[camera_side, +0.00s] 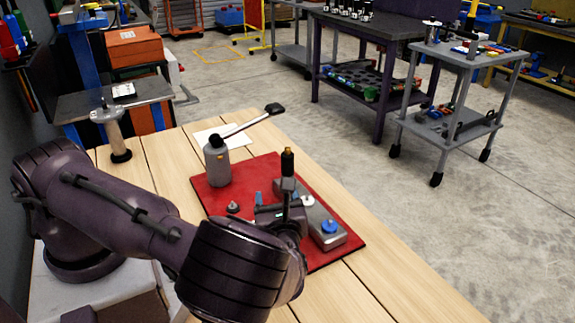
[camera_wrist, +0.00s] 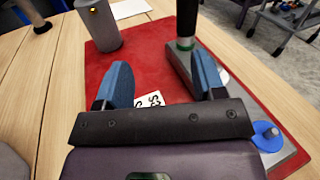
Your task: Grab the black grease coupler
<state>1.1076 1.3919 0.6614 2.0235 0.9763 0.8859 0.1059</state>
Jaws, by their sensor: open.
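The black grease coupler (camera_side: 287,162), as I take it, is an upright black cylinder with a brass-coloured tip, standing on the grey metal positioner (camera_side: 318,225). In the wrist view the coupler (camera_wrist: 187,18) is cut off by the top edge, beyond the right finger. My gripper (camera_side: 275,195) is low over the red mat, just in front of the coupler. In the wrist view my gripper (camera_wrist: 160,70) has its blue fingers wide apart with nothing between them. The coupler is not between the fingers. The arm partly hides the positioner in the side view.
A grey canister with a long lever (camera_side: 217,165) stands on the red mat (camera_side: 208,197), left of the coupler. A small dark part (camera_side: 233,207) lies nearby. The positioner has a blue knob (camera_side: 329,227). Bare wooden table (camera_side: 385,270) lies right of the mat.

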